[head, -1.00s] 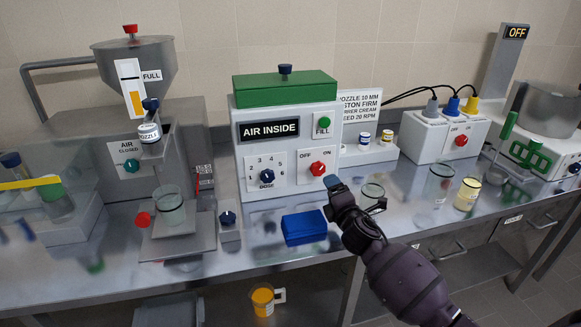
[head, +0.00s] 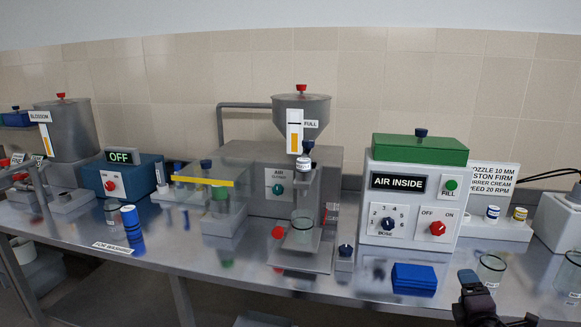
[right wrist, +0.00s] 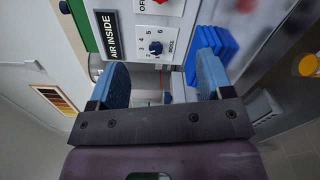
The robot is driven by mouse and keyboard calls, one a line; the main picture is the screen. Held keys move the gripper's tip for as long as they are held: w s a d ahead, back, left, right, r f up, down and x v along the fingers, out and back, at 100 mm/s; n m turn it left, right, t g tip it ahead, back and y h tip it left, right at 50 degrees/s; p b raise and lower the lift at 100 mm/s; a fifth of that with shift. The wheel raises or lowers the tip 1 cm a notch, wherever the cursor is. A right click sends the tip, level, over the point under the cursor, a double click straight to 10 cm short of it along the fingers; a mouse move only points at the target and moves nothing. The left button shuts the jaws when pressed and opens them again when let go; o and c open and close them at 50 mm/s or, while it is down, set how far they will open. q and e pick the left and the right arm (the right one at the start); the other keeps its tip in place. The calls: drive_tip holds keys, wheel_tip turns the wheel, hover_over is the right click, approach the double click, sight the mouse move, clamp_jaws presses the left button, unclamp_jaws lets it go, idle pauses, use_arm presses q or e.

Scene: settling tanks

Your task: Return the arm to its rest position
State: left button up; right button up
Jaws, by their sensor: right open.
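My right gripper (head: 470,290) is at the lower right of the head view, in front of the bench and to the right of the blue block (head: 414,279). In the right wrist view its two blue fingers (right wrist: 163,82) stand wide apart with nothing between them. Beyond them are the white AIR INSIDE machine (right wrist: 128,50) and the blue block (right wrist: 213,50), which is apart from the fingers. The machine also shows in the head view (head: 400,237), with its green lid shut. My left gripper is not in view.
A clear beaker (head: 491,270) stands close to the right gripper, and another (head: 570,277) farther right. A blue cylinder (head: 132,222) and an OFF box (head: 122,178) are at left.

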drive_tip(key=s+a+f+m+g+y, duration=0.2)
drive_tip(key=s+a+f+m+y, duration=0.2)
drive_tip(key=s+a+f+m, duration=0.7)
drive_tip(key=s+a+f+m+g, duration=0.1)
drive_tip(key=s+f+m+g, duration=0.1)
drive_tip(key=s, duration=0.7)
drive_tip(key=s+a+f+m+g, duration=0.2)
drive_tip(key=s+f+m, duration=0.2)
drive_tip(key=s+f, duration=0.3)
drive_tip(key=s, duration=0.3)
drive_tip(key=shift+a+f, duration=0.15)
